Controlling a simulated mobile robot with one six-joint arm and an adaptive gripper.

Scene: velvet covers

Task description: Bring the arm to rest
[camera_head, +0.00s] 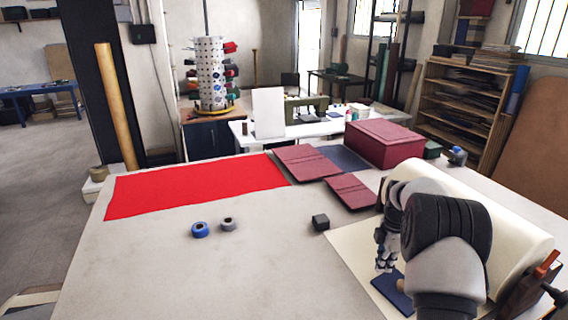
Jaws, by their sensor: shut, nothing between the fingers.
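My arm (446,235) reaches in from the right front, over the right part of the work table (235,275). My gripper (386,264) points down just above the dark blue pad (391,292) at the table's front right. It is shut and holds nothing. A tan knob or handle shows on the pad, close by the gripper's tips. My arm hides part of the pad and of the large cream roll (520,235) behind it.
A red cloth (195,186) lies at the back left. A blue tape roll (199,230), a grey tape roll (228,224) and a dark block (320,222) stand mid-table. Maroon covers (308,163) and a maroon box (383,143) lie behind. The front left is clear.

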